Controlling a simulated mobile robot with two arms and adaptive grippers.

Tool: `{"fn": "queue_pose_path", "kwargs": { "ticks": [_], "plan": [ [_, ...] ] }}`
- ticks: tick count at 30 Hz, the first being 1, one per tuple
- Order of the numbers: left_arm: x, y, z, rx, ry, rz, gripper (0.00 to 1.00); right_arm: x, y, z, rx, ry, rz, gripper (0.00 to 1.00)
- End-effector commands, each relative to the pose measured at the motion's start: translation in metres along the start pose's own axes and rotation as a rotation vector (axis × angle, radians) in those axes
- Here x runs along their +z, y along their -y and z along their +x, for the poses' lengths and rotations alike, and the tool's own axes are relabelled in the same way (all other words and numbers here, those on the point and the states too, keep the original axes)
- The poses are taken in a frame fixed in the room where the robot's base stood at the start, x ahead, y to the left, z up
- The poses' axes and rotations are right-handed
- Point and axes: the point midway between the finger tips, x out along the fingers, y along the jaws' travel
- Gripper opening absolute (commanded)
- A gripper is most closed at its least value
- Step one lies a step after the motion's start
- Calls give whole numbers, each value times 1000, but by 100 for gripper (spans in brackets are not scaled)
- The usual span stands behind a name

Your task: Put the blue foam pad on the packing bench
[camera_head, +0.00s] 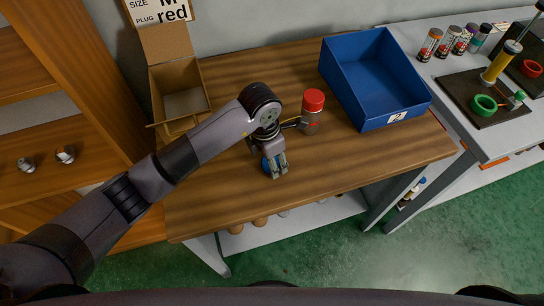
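My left gripper (276,169) points down low over the front middle of the wooden packing bench (340,170). A small blue piece, likely the blue foam pad (266,164), shows at the left side of its fingertips. Most of it is hidden by the fingers. I cannot tell whether the fingers grip it or only stand beside it, or whether it touches the bench top. My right gripper is not in view.
A red-capped jar (312,112) stands close to my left wrist. An open cardboard box (180,98) is at the back left, a blue bin (372,78) at the back right. The bench's front right is clear. A grey table (440,72) holds several small bottles and pipe vises.

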Motion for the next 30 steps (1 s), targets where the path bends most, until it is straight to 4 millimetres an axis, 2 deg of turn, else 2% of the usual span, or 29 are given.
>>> {"fn": "queue_pose_path", "kwargs": {
  "ticks": [6,7,15,25,27,30],
  "plan": [
    [0,0,5,1,0,1,37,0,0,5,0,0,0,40],
    [0,0,3,1,1,1,50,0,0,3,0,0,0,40],
    [0,0,2,0,0,0,68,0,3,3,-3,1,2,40],
    [0,0,0,0,0,0,68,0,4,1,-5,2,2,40],
    [1,0,-4,0,1,-1,68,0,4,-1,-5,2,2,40],
    [1,-2,-16,3,4,1,68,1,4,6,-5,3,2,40]
  ]
}}
